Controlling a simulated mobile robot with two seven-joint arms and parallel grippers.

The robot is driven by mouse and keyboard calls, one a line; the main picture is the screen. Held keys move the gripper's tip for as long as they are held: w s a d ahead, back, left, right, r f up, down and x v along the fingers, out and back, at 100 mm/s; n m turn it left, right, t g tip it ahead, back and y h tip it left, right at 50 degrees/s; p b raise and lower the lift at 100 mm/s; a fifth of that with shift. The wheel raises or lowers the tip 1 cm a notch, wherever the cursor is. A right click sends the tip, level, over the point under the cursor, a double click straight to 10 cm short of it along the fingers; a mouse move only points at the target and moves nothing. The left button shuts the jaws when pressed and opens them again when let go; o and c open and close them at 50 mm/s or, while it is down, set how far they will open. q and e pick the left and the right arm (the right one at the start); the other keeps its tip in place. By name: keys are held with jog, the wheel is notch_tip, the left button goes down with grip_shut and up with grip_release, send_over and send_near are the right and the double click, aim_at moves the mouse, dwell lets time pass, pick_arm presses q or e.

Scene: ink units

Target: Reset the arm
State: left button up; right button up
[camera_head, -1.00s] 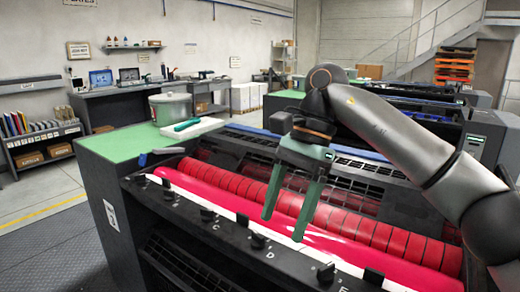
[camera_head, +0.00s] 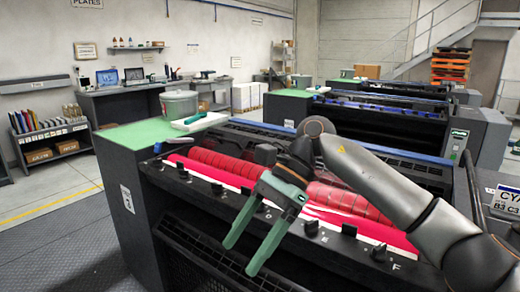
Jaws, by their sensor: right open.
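My right gripper (camera_head: 240,258) has two green fingers that are apart, with nothing between them. It hangs in front of the row of dark keys on the near edge of the press (camera_head: 190,210). My right arm (camera_head: 375,185) comes in from the right and hides part of the press's red rollers (camera_head: 225,172). My left gripper is not in view.
A green-topped cabinet end (camera_head: 135,134) of the press holds a grey lidded tub (camera_head: 179,104) and a white tray with a green tool (camera_head: 196,121). More presses (camera_head: 385,122) stand behind. The floor (camera_head: 50,235) at the left is clear.

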jog(key=s+a+m+y+p, duration=0.25)
jog(key=a+m+y, duration=0.55)
jog(key=m+y, duration=0.4)
jog(key=w+d+f+m+t+h+p, duration=0.1)
jog(key=w+d+f+m+t+h, duration=0.15)
jog(key=d+f+m+t, duration=0.6)
jog(key=w+d+f+m+t+h+p, duration=0.1)
jog(key=f+m+t+h, duration=0.15)
jog(key=m+t, duration=0.75)
jog(key=w+d+f+m+t+h+p, duration=0.25)
jog(key=d+f+m+t, duration=0.2)
jog(key=m, duration=1.15)
jog(key=s+d+f+m+g+h, duration=0.4)
jog(key=s+d+f+m, duration=0.2)
jog(key=s+f, duration=0.4)
jog(key=s+d+f+m+g+h+p, duration=0.1)
jog(key=s+d+f+m+g+h, duration=0.3)
jog(key=s+f, duration=0.6)
jog(key=s+d+m+h, duration=0.1)
jog(key=d+m, duration=0.1)
jog(key=d, duration=0.1)
jog(key=shift+f+m+g, duration=0.2)
jog(key=shift+m+g, duration=0.15)
jog(key=shift+g, duration=0.05)
